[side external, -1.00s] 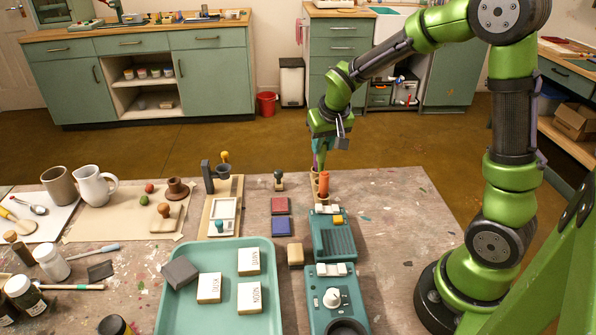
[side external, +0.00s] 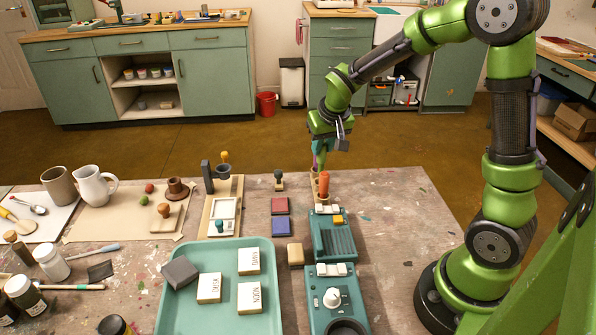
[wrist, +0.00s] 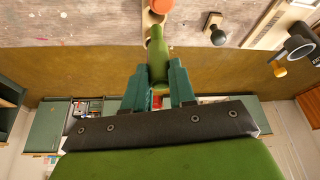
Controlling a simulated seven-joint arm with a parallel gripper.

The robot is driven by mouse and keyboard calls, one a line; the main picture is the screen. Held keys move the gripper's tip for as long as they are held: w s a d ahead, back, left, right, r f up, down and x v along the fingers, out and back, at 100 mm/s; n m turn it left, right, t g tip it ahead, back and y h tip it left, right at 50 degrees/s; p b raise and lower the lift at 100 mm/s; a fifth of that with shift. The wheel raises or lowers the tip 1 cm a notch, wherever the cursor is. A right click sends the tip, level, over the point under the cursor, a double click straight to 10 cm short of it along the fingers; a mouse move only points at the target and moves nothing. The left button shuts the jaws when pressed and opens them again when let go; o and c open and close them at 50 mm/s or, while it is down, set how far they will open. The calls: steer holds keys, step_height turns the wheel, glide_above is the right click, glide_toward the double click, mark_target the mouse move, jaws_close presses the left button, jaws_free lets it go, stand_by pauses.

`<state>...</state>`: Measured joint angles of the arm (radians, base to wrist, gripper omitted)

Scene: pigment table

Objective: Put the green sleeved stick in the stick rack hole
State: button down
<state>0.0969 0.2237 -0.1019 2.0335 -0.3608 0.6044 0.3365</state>
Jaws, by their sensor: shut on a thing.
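The green sleeved stick (wrist: 158,55) is between the two teal fingers of my gripper (wrist: 159,82) in the wrist view, and the fingers are shut on it. Its far end reaches the light wooden stick rack (wrist: 150,20). I cannot tell whether the tip is inside a hole or just above it.
Teal devices (side external: 333,235) stand in front of the rack. A small dark-knobbed stamp (side external: 279,179) and a wooden stand with a dark cup (side external: 222,205) are to the left. The table's back edge is close behind the rack.

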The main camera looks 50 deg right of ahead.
mark_target(324, 153)
steer(key=shift+f, duration=0.15)
steer(key=shift+f, duration=0.75)
steer(key=shift+f, duration=0.4)
steer(key=shift+f, duration=0.45)
steer(key=shift+f, duration=0.1)
stand_by(0.3)
steer(key=c, duration=0.8)
jaws_free()
steer(key=shift+c, duration=0.2)
steer(key=shift+o, duration=0.3)
steer(key=o, duration=0.4)
